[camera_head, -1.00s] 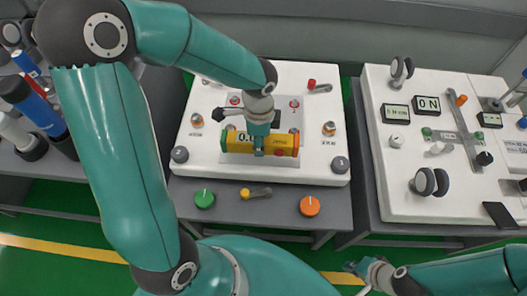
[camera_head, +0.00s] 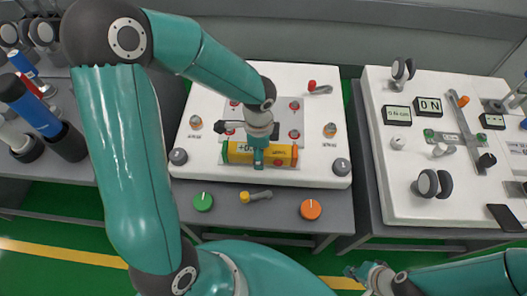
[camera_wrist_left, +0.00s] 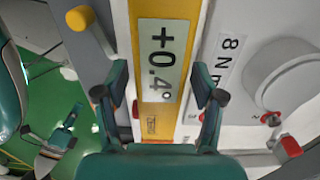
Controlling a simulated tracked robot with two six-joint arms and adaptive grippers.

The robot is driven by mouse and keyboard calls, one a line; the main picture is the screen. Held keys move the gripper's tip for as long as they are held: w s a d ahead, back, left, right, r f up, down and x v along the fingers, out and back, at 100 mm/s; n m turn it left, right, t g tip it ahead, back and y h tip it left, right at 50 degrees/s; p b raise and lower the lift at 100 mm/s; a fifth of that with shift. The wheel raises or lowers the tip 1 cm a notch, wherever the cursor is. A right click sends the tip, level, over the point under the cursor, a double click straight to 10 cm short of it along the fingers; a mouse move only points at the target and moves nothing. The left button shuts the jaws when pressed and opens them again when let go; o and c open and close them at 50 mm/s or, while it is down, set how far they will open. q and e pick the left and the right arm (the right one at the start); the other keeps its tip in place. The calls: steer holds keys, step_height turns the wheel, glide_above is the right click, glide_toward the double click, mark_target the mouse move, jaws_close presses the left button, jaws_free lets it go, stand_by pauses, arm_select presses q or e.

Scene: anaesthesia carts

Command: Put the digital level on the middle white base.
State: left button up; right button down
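In the left wrist view the level (camera_wrist_left: 150,108) reads +0.4°. My left gripper (camera_head: 258,162) reaches down over its middle.
Red-topped clamps and dark round knobs (camera_head: 341,167) surround the level. A green knob (camera_head: 203,201), a yellow lever (camera_head: 257,196) and an orange knob (camera_head: 310,209) sit on the cart's front ledge. A right white panel (camera_head: 400,185) carries displays. Bottles (camera_head: 40,112) stand at left.

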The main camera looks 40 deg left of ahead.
arm_select(q)
steer(key=shift+r+p, duration=0.3)
steer(key=shift+r, duration=0.3)
step_height(320, 180, up, 11)
steer(key=p, duration=0.3)
